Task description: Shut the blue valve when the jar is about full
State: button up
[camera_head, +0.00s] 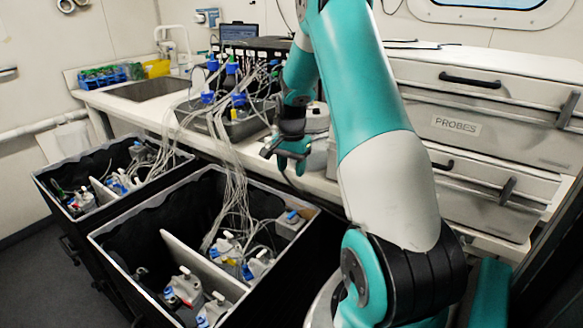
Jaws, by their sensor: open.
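Several blue caps or valves (232,68) top the cluster of bottles and tubing in a dark tray (243,130) on the counter. I cannot tell which one is the task's blue valve. The jar and its fill level cannot be made out at this size. My gripper (284,160) hangs just right of the tray, at the counter's front edge. Its fingers point down and left, open, with nothing seen between them. It looks apart from the blue parts. My teal and white arm covers part of the counter behind it.
Two black-lined crates (178,245) (75,165) with bottles stand in front of the counter (140,108). Clear tubes (228,180) hang from the tray into the nearer crate. A laptop (239,32) stands behind. Grey cases (480,90), one labelled PROBES, stand right of my arm.

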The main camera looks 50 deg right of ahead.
aim_at(291, 214)
jog(key=shift+c, duration=0.4)
jog(key=shift+a+r+p, duration=0.1)
jog(key=shift+r+p, duration=0.05)
jog(key=shift+p, duration=0.3)
jog(key=shift+c, duration=0.4)
jog(key=shift+m, duration=0.6)
notch_tip(291, 214, down, 18)
jog(key=shift+a+r+p, duration=0.1)
jog(key=shift+r+p, duration=0.05)
jog(key=shift+p, duration=1.1)
grip_shut()
